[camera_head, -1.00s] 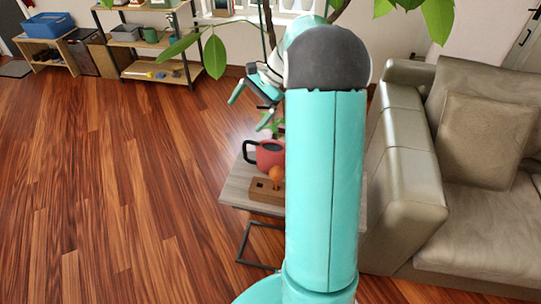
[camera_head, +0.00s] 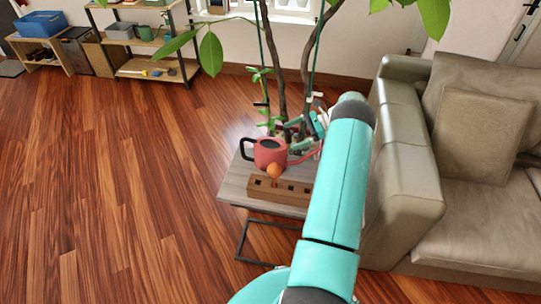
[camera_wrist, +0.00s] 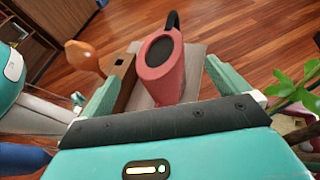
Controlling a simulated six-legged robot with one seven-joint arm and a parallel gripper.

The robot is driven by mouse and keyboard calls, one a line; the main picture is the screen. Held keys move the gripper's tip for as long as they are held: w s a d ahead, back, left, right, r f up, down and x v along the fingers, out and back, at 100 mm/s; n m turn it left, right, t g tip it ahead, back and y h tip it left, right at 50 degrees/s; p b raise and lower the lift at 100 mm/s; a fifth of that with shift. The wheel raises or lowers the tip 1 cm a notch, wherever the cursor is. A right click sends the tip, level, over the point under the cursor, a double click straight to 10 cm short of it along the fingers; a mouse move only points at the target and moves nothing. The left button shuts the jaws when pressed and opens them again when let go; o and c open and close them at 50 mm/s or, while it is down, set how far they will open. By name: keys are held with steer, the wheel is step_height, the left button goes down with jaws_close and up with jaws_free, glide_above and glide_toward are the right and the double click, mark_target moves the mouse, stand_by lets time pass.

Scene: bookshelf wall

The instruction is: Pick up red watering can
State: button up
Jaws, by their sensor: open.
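The red watering can (camera_head: 268,154) stands on a small side table (camera_head: 235,183), its dark handle to the left in the head view. Its long spout points right, towards my arm. My gripper (camera_head: 315,127) is just right of and behind the can, partly hidden by leaves and stems. In the wrist view the can (camera_wrist: 165,82) lies between the two teal fingers of my open gripper (camera_wrist: 167,70), with its dark opening and handle at the far end. Gaps show on both sides, and I cannot tell whether either finger touches it.
A wooden block with holes (camera_head: 295,193) and an orange knob (camera_head: 274,171) sit in front of the can. Plant stems (camera_head: 281,75) rise behind it. A grey sofa (camera_head: 405,150) stands close on the right. The wooden floor (camera_head: 110,190) at left is clear.

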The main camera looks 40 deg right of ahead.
mark_target(276, 147)
steer(key=shift+w+a+f, duration=0.6)
steer(key=shift+a+f, duration=0.4)
steer(key=shift+f, duration=0.05)
steer(key=shift+w+a+f, duration=0.55)
steer(key=shift+a+f, duration=0.45)
steer(key=shift+w+a+f, duration=0.6)
steer(key=shift+a+f, duration=0.4)
steer(key=shift+f, duration=0.05)
steer(key=c, duration=0.9)
steer(key=shift+r, duration=0.35)
steer(key=c, duration=0.4)
step_height(276, 147, up, 10)
steer(key=shift+f, duration=0.25)
